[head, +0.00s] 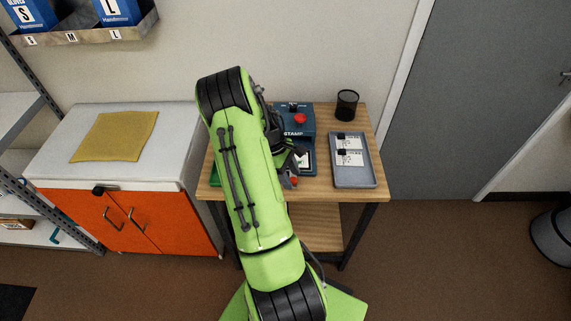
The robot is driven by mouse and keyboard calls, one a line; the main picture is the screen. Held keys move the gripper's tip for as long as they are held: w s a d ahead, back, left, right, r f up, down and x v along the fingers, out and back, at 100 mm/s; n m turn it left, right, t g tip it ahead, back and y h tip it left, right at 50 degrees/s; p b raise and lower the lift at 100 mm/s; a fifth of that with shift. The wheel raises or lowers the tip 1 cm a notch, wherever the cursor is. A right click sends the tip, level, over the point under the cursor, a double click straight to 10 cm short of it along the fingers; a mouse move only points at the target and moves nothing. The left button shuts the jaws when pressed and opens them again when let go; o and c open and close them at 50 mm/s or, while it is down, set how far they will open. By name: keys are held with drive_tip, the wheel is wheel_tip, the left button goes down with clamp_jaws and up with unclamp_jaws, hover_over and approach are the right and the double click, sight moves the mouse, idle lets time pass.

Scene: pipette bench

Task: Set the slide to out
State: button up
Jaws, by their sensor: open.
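The blue stamp machine (308,127) stands on the wooden table, with a red knob (299,118) on top and the word STAMP on its front. Below its front is a dark blue slide part (309,167) with a white piece on it, partly covered by my arm and gripper. A small red piece (294,181) shows near its front; I cannot tell if it is the slide's handle. My gripper (291,168) is beside the slide, open and mostly hidden by my green arm. Whether it touches the slide, and how far out the slide stands, I cannot tell.
A grey tray (355,183) with white cards lies to the right on the table (376,150). A black mesh cup (347,105) stands behind it. A green item (213,181) shows at the table's left edge. A white-topped orange cabinet (75,210) stands close on the left.

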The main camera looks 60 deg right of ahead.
drive_tip(key=p+v, duration=0.2)
drive_tip(key=v, duration=1.3)
